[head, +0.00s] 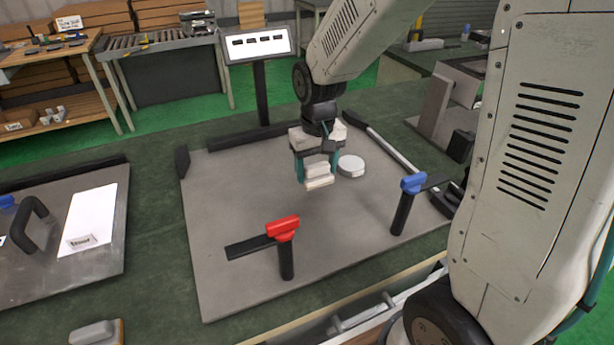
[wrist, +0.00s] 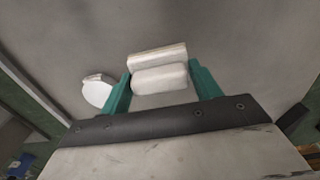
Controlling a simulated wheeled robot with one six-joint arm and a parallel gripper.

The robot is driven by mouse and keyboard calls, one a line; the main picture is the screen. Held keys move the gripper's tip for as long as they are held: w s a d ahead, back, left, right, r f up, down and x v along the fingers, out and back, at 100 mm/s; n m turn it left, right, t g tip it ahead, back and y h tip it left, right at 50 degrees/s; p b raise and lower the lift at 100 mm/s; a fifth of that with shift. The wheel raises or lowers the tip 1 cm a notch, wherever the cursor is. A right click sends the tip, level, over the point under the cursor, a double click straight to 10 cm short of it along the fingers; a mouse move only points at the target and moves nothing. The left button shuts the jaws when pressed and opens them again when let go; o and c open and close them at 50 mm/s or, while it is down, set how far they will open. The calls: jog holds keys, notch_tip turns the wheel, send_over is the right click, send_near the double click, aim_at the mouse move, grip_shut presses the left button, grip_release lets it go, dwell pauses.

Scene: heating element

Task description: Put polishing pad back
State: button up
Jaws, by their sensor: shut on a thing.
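A pale, two-layered block that looks like the polishing pad (head: 319,181) is between the teal fingers of my gripper (head: 318,170). In the wrist view the pad (wrist: 158,71) spans the gap between the fingertips (wrist: 160,83). My gripper is shut on it and points down over the grey plate (head: 240,205). The pad appears close above the plate; I cannot tell whether it touches it. A round white disc (head: 351,166) lies on the plate just right of my gripper; it also shows in the wrist view (wrist: 97,92).
A red-topped clamp (head: 283,229) and a blue-topped clamp (head: 413,184) stand at the plate's near side. A long bar (head: 385,145) lies along its right side. A metal panel (head: 110,255) with a black handle is at left. A grey block (head: 96,332) lies front left.

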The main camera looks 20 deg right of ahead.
aim_at(306, 177)
jog(key=shift+w+a+f, duration=0.2)
jog(key=shift+w+a, duration=0.65)
jog(key=shift+w, duration=0.1)
jog(key=shift+f, duration=1.65)
jog(key=o, duration=1.1)
jog(key=shift+f, duration=0.15)
notch_tip(306, 177, up, 12)
jog(key=shift+t, duration=0.6)
jog(key=s+d+r, duration=0.1)
jog(key=s+r, duration=0.1)
jog(key=s, duration=0.6)
jog(key=s+d+r, duration=0.1)
jog(key=s+r, duration=0.1)
jog(key=s, duration=0.6)
jog(key=s+d+r, duration=0.1)
jog(key=s+r, duration=0.1)
jog(key=s, duration=0.6)
jog(key=shift+s+d+r, duration=0.15)
jog(key=shift+s+r, duration=0.15)
